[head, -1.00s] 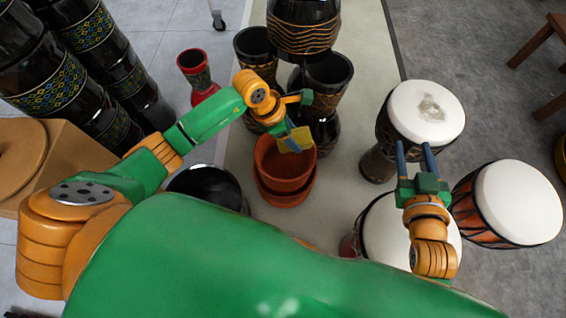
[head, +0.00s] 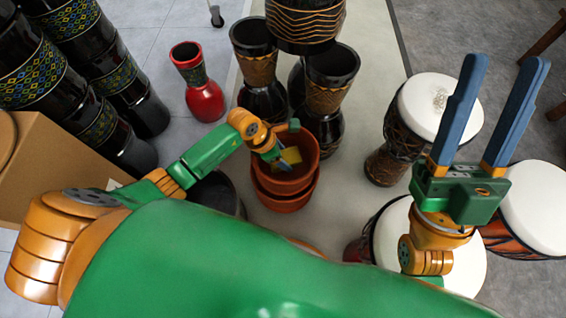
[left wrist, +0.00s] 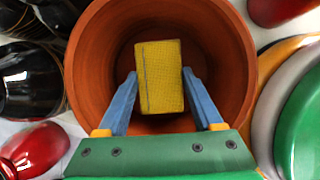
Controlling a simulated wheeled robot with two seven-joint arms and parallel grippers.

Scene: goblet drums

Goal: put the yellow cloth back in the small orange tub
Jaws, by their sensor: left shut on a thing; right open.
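The yellow cloth (head: 291,155) is a small block-like piece. My left gripper (head: 281,161) is shut on it and holds it within the mouth of the upper orange tub (head: 309,147). In the left wrist view the cloth (left wrist: 161,77) sits between the blue fingers of my left gripper (left wrist: 160,80), with the tub's round wall (left wrist: 232,60) around them. I cannot tell whether the cloth touches the tub's floor. My right gripper (head: 505,65) is raised over the drums at the right, open and empty.
The upper tub is stacked in another orange tub (head: 286,204). Dark goblet drums (head: 328,100) stand just behind it. A red drum (head: 205,100) is at the left, and a black pot (head: 215,192) is left of the tubs. White-topped drums (head: 440,105) crowd the right.

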